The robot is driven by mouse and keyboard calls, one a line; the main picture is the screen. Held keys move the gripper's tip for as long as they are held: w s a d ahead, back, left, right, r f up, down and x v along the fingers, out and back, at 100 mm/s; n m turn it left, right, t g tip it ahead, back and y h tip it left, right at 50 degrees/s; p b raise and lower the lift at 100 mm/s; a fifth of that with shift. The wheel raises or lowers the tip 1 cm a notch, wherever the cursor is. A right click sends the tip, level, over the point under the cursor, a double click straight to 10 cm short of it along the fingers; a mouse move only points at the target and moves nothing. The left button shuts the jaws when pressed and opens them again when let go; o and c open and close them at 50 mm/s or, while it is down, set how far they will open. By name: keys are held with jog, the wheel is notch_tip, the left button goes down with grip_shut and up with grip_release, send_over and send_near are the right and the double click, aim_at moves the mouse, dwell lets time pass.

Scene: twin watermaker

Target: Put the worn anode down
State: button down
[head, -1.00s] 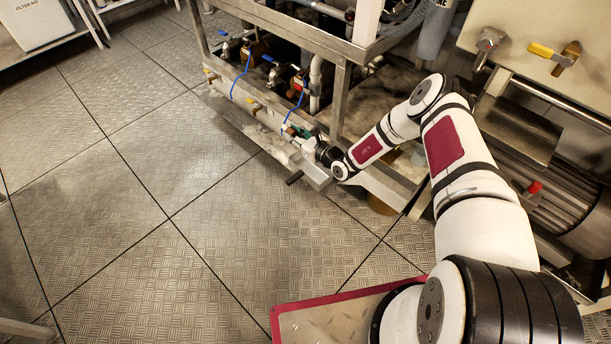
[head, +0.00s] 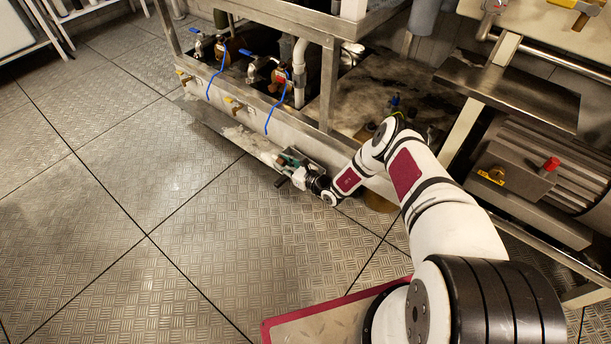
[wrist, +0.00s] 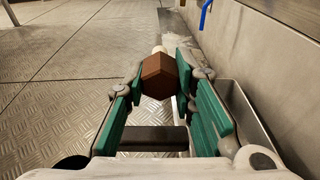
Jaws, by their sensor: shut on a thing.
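The worn anode (wrist: 158,76) shows in the wrist view as a brown hexagonal head with a pale stub behind it. It sits between the fingertips of my gripper (wrist: 160,78), whose green-padded fingers are shut on it. In the head view my gripper (head: 286,160) is low beside the metal frame's base, and the anode is too small there to make out. A metal tray (wrist: 249,116) lies below and to the right of the fingers in the wrist view. I cannot tell whether the anode touches anything beneath it.
A frame post (head: 329,85) stands close to the arm. A motor (head: 530,165) sits at the right. The tread-plate floor (head: 130,220) at the left is clear.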

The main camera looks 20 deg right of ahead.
jog(key=shift+s+d+f+b, duration=0.6)
jog(key=shift+d+f+b, duration=0.1)
jog(key=shift+d, duration=0.6)
jog(key=shift+s+d+f+b, duration=0.65)
jog(key=shift+d+f, duration=0.1)
jog(key=shift+d, duration=0.6)
jog(key=shift+s+d+f+b, duration=0.6)
jog(key=shift+d+f+b, duration=0.1)
jog(key=shift+d, duration=0.6)
jog(key=shift+f, duration=0.3)
